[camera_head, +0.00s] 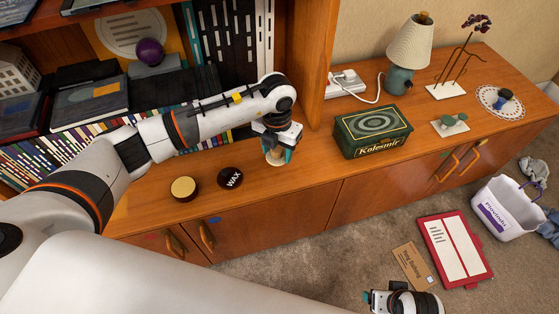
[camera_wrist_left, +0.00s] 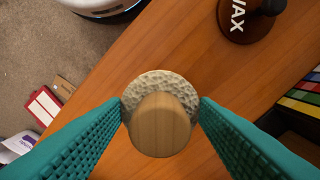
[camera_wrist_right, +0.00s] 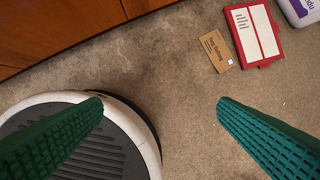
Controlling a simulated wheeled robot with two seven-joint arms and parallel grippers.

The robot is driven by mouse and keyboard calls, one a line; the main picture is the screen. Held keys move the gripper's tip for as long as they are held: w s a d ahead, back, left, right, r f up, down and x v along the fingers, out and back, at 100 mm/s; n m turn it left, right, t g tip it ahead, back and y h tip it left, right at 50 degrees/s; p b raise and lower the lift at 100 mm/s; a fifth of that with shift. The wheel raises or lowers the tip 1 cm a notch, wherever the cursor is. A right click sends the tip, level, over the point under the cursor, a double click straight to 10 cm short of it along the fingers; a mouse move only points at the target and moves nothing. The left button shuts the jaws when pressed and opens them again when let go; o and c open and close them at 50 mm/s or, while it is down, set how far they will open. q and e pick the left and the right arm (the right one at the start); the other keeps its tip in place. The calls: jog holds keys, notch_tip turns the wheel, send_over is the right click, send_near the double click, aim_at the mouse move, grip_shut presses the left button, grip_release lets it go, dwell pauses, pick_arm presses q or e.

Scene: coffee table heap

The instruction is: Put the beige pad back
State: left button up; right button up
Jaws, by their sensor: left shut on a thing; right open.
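The beige pad (camera_wrist_left: 152,82) is a round, pitted disc with a wooden knob (camera_wrist_left: 160,125) on top. In the left wrist view it sits between the teal fingers of my left gripper (camera_wrist_left: 161,108), which is shut on it. In the head view the left gripper (camera_head: 279,153) points down at the cabinet top, and the pad (camera_head: 274,161) shows below it, mostly hidden. I cannot tell whether the pad touches the wood. My right gripper (camera_wrist_right: 160,108) is open and empty above the carpet, low at the right in the head view (camera_head: 374,298).
On the cabinet top, a dark WAX pad (camera_head: 230,178) and a round dark piece with a yellowish top (camera_head: 184,187) lie left of the left gripper. A green tin (camera_head: 372,132) stands to its right. Bare wood lies between. A red clipboard (camera_head: 455,248) and white basket (camera_head: 507,208) are on the floor.

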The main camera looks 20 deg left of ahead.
aim_at(277, 160)
pick_arm(q)
notch_tip(277, 160, down, 4)
jog(key=shift+f+b, duration=0.1)
jog(key=shift+b, duration=0.25)
jog(key=shift+f, duration=0.15)
pick_arm(e)
notch_tip(277, 160, up, 3)
jog(key=shift+f, duration=0.1)
pick_arm(q)
jog(key=shift+f, duration=0.15)
jog(key=o, duration=0.9)
pick_arm(e)
jog(key=shift+r, duration=0.35)
pick_arm(q)
notch_tip(277, 160, up, 12)
jog(key=shift+r+p, duration=0.15)
jog(key=shift+p, duration=0.85)
pick_arm(e)
notch_tip(277, 160, down, 7)
jog(key=shift+s+f, duration=0.15)
jog(key=shift+s, duration=0.05)
pick_arm(q)
jog(key=shift+d, duration=0.1)
